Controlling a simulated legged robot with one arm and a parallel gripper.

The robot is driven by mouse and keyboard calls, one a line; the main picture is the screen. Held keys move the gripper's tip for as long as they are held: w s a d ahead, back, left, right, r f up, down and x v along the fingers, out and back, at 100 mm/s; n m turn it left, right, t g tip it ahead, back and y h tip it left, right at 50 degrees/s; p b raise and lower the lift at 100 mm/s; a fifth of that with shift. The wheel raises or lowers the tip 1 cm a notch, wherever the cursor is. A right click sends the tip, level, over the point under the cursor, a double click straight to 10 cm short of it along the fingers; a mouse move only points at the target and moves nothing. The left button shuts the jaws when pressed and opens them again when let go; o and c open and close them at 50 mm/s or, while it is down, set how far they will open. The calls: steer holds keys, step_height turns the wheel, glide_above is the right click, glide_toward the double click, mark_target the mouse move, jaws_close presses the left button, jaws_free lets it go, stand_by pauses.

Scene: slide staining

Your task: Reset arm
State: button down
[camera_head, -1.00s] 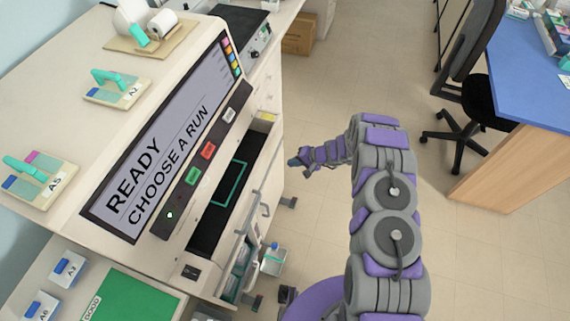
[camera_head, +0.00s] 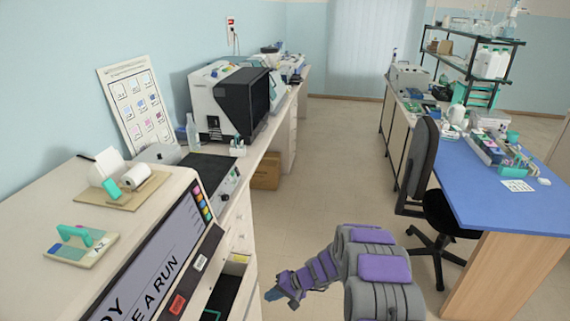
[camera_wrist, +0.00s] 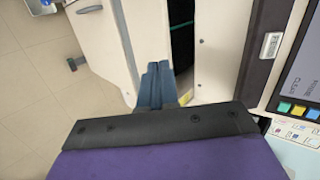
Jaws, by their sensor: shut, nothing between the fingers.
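My gripper (camera_head: 283,292) is at the end of my purple and grey arm, low in the head view, over the floor just right of the staining machine (camera_head: 150,203). In the wrist view my gripper (camera_wrist: 155,75) shows its two blue fingers together, with nothing between them. The fingers point toward the machine's pale side and its dark open slot. The machine's screen shows part of a line ending in "A RUN"; the rest is cut off in the head view.
A dispenser with a white roll (camera_head: 138,178) and a teal-handled holder (camera_head: 80,243) stand on the machine's top. A black office chair (camera_head: 440,215) and a blue-topped desk (camera_head: 500,200) are to the right. The floor between (camera_head: 310,190) is clear.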

steer(key=s+d+r+n+g+h, duration=0.1)
steer(key=s+d+r, duration=0.1)
steer(key=s+r, duration=0.7)
steer(key=s+d+r+n+g+h, duration=0.1)
steer(key=s+r+g, duration=0.1)
steer(key=s+r, duration=0.7)
steer(key=s+d+r+h, duration=0.2)
steer(key=s+d, duration=0.3)
steer(key=s, duration=0.3)
steer(key=s+d+r+h+b, duration=0.1)
steer(key=s+d+r+h, duration=0.2)
steer(key=s+d+r, duration=0.2)
steer(key=s+d+r+m+h, duration=0.1)
steer(key=s+d, duration=0.4)
steer(key=s, duration=0.5)
step_height(320, 180, up, 3)
steer(key=shift+s+f+t+h+b, duration=0.2)
steer(key=shift+s+t+h+b, duration=0.15)
steer(key=shift+h, duration=0.35)
